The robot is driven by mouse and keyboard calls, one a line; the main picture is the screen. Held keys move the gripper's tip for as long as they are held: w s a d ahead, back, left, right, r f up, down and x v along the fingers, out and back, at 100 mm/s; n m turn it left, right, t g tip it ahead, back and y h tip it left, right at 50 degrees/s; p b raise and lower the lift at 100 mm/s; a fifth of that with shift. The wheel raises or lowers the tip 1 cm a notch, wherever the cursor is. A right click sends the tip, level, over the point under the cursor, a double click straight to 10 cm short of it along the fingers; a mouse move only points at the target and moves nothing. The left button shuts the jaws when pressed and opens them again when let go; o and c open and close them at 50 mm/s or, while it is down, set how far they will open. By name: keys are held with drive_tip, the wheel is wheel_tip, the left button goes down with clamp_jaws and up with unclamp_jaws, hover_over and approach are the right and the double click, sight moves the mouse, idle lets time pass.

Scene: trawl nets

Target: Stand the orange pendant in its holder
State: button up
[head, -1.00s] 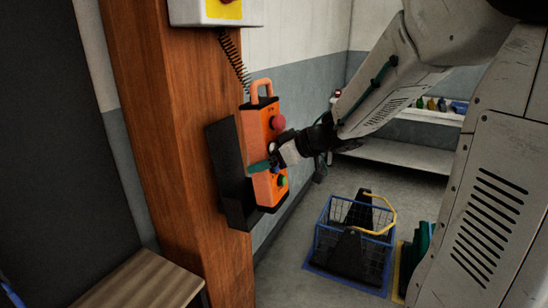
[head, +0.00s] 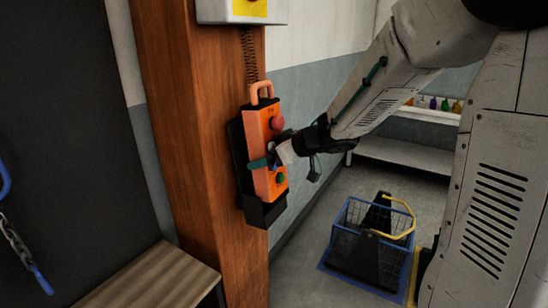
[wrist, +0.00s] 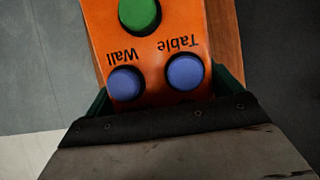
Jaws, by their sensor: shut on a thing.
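The orange pendant (head: 263,130) is upright in front of the wooden post, with its handle loop at the top and red and green buttons on its face. My gripper (head: 270,161) is shut across the pendant's lower half, its teal fingers on either side. In the wrist view the pendant (wrist: 180,45) fills the space between the fingers, with a green button, two blue buttons and upside-down "Wall" and "Table" labels. The black holder (head: 264,213) is fixed to the post. The pendant's lower end is at the holder's pocket; I cannot tell whether it is inside.
A coiled cord (head: 249,58) runs from a grey box (head: 242,10) down to behind the pendant's top. A wooden bench (head: 150,280) stands at lower left. A blue wire basket (head: 372,245) with dark contents is on the floor at right. Open floor lies between post and basket.

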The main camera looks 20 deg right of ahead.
drive_tip(key=shift+w+a+f, duration=0.25)
drive_tip(key=shift+w+f, duration=0.1)
drive_tip(key=shift+f, duration=0.55)
drive_tip(key=shift+w+a+f, duration=0.3)
drive_tip(key=shift+w+f, duration=0.05)
drive_tip(key=shift+f, duration=0.55)
drive_tip(key=shift+w+a+f, duration=0.25)
drive_tip(key=shift+w+f, duration=0.1)
drive_tip(key=shift+f, duration=0.55)
